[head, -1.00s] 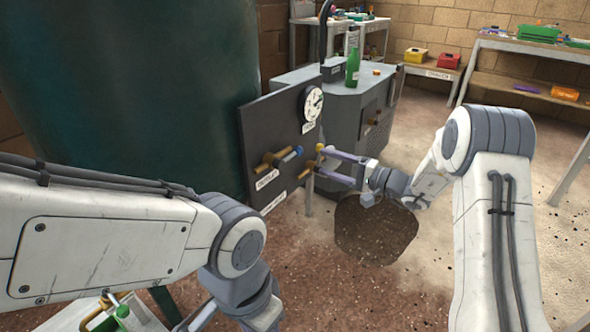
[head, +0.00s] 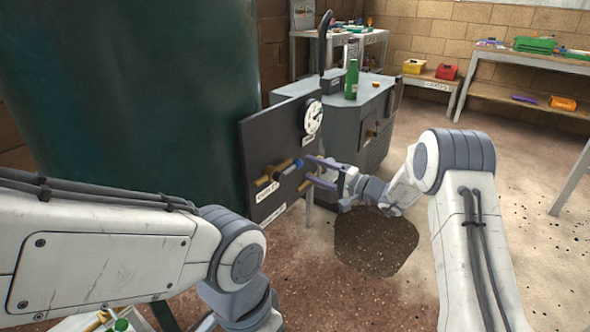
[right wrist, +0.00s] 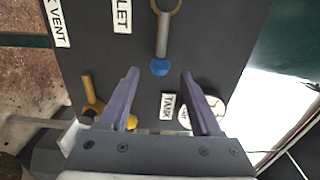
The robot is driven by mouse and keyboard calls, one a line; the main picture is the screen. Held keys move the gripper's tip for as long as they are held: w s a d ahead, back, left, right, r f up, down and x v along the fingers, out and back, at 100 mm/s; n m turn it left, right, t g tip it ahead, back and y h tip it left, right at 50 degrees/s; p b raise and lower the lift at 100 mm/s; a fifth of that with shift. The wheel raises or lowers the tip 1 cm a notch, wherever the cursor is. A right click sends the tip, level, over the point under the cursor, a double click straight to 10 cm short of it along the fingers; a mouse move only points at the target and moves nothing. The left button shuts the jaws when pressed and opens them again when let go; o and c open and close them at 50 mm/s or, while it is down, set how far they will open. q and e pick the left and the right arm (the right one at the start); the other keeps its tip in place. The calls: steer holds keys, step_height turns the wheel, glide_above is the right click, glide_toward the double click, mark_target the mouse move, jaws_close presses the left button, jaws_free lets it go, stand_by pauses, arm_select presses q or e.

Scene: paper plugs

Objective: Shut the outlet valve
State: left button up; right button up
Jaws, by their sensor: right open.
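The outlet valve (head: 276,172) is a brass body with a grey lever and blue knob on the dark panel (head: 254,140), beside a white label (head: 267,192). In the right wrist view its blue knob (right wrist: 160,67) shows next to a label ending in "LET". My right gripper (head: 309,169) is open and empty, its fingers pointing at the panel. In the right wrist view the fingertips (right wrist: 160,72) appear either side of the blue knob; whether they reach its depth I cannot tell. My left arm shows in the head view, its jaws out of sight.
A second lever with a yellow knob (right wrist: 133,122) sits close beside my right gripper's finger. A round gauge (head: 313,117) is above the valves. A large dark green tank (head: 125,110) stands left. A green bottle (head: 352,80) stands on the grey cabinet (head: 345,100).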

mark_target(302, 165)
steer(key=shift+b+x, duration=1.1)
steer(key=shift+x, duration=0.85)
steer(key=c, duration=0.9)
